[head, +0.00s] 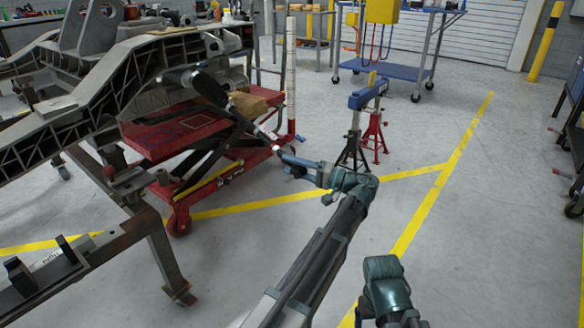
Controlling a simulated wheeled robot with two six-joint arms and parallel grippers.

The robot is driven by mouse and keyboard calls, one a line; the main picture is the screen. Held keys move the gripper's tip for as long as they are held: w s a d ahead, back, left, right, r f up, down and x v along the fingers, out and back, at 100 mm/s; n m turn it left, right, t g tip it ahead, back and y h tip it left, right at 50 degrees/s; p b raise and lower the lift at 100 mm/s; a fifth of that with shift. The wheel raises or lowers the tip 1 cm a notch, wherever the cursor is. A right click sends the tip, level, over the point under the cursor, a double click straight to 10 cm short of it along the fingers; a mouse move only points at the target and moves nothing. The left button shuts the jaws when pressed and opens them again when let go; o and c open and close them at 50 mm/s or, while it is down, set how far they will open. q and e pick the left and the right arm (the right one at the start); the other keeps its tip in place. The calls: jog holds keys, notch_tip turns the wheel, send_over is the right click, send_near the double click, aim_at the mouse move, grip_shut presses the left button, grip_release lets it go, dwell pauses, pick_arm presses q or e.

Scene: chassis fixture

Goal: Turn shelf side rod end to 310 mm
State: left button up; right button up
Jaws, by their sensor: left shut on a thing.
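A dark link with a black, thick body (208,88) hangs out from the grey chassis frame (110,85) and slopes down to the right. A thinner, light rod (243,118) continues from it towards my left gripper. My left gripper (272,138) is shut on the lower end of this rod, in front of the red lift table. The fingers and the rod end are small, so the exact contact and any length marking cannot be read. Part of my right arm shows at the bottom right, but its gripper is outside the view.
The red lift table (190,128) with a brown block (252,104) stands behind the rod. A tall white post (290,75) rises at its right. Blue and red stands (372,130) stand further right. A blue cart (385,70) is behind.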

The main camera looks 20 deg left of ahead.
pick_arm(q)
jog(key=shift+w+d+f, duration=0.15)
jog(key=o, duration=1.3)
